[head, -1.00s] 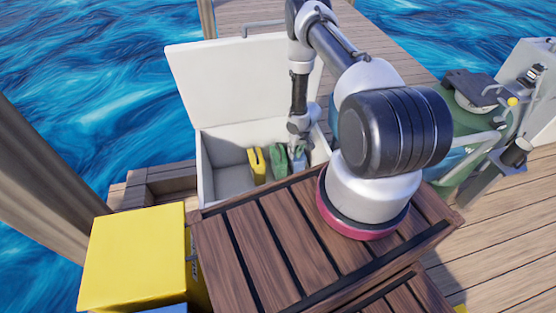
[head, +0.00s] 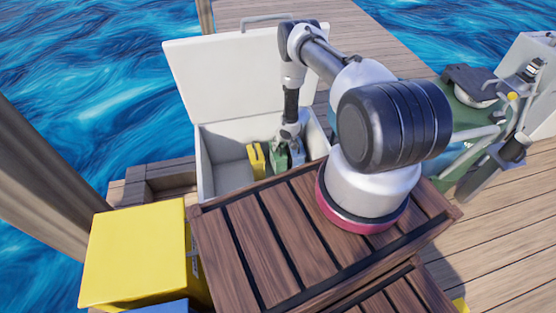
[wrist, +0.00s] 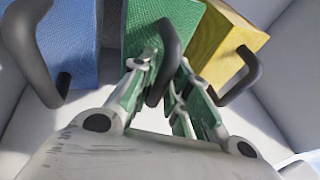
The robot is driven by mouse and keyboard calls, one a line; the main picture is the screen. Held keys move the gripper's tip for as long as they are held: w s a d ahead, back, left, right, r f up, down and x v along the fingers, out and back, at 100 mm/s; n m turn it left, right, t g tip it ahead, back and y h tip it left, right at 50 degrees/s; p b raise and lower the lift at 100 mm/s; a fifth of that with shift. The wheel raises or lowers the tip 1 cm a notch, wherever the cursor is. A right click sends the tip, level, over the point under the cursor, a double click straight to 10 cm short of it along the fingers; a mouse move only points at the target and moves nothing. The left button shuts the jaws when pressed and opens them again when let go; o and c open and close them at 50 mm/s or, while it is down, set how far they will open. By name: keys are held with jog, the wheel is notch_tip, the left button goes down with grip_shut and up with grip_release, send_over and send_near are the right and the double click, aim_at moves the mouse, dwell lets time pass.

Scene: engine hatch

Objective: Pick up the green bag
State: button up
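The green bag (head: 280,158) stands in the open white bin, between a yellow bag (head: 257,160) and a blue bag (head: 299,158). In the wrist view the green bag (wrist: 160,22) is at the top middle, with the blue bag (wrist: 68,42) on its left and the yellow bag (wrist: 225,42) on its right. My gripper (wrist: 166,72) is at the green bag's dark handle (wrist: 170,45). Its fingers are partly closed, one on each side of the handle. Whether they grip it is unclear. My gripper (head: 289,135) hides part of the bags in the head view.
The white bin (head: 206,165) has its lid (head: 225,80) raised behind it. A wooden crate top (head: 260,245) lies in front, with a yellow box (head: 135,250) at its left. The bin's left side has bare floor.

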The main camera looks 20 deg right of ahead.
grip_shut()
